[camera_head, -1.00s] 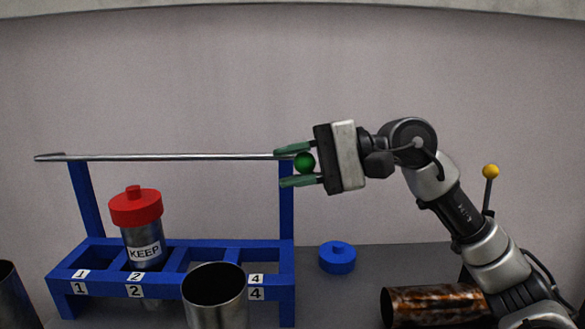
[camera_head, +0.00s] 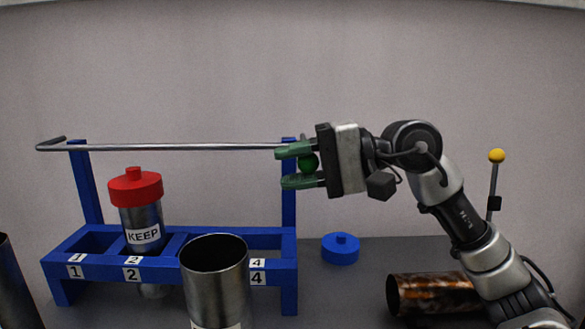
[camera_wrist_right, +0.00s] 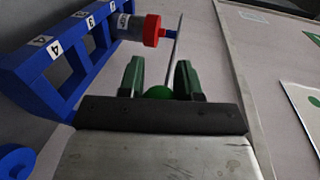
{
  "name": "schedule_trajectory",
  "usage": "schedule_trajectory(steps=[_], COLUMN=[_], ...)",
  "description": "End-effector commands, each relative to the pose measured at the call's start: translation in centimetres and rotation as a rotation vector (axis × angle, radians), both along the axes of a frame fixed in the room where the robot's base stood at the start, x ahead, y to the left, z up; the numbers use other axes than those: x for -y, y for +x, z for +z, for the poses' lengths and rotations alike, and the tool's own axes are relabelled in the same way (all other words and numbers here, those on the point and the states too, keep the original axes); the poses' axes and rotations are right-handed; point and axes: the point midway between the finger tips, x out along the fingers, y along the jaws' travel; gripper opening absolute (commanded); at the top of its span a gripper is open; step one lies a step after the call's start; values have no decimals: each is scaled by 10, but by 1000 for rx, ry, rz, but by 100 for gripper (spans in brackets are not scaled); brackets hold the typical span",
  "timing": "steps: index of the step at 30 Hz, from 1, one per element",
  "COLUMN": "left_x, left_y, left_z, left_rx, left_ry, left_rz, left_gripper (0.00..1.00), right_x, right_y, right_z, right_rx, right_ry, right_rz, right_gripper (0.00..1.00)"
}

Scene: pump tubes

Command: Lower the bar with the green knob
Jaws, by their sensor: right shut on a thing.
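The grey bar (camera_head: 200,147) spans the blue rack (camera_head: 170,267) near the tops of its two posts. Its left end bends back to the left post, and it runs just in front of and below that post's top. The green knob (camera_head: 308,163) is at the bar's right end. My right gripper (camera_head: 284,168) is shut on the knob, with one finger above and one below. In the right wrist view the knob (camera_wrist_right: 158,92) sits between the green fingers, and the bar (camera_wrist_right: 177,45) extends away beyond them. My left gripper is out of view.
A red-capped tube (camera_head: 141,225) labelled KEEP stands in slot 2, below the bar. An open metal tube (camera_head: 215,285) stands in front of the rack. A blue cap (camera_head: 340,250) and a rusty tube (camera_head: 425,290) lie at right. A yellow-topped lever (camera_head: 496,157) rises behind my arm.

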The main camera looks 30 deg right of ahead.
Motion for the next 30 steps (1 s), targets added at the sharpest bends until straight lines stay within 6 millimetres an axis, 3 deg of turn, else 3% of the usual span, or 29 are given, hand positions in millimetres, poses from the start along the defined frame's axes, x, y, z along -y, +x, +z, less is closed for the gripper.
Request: schedule_trajectory(steps=[1, 13, 14, 18, 30], left_x=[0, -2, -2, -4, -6], left_y=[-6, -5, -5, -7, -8], left_z=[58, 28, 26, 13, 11], left_rx=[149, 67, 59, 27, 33], left_ry=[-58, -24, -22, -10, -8], left_rz=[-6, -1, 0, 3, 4], left_gripper=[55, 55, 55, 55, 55], right_x=[-6, -6, -6, -5, 5], right_y=[-5, -4, -4, -3, -6], right_z=[3, 3, 3, 3, 3], right_rx=[2, 3, 3, 3, 2], right_ry=[-3, -3, -3, -3, -3], right_rz=[21, 20, 20, 16, 8], right_gripper=[0, 0, 35, 56, 59])
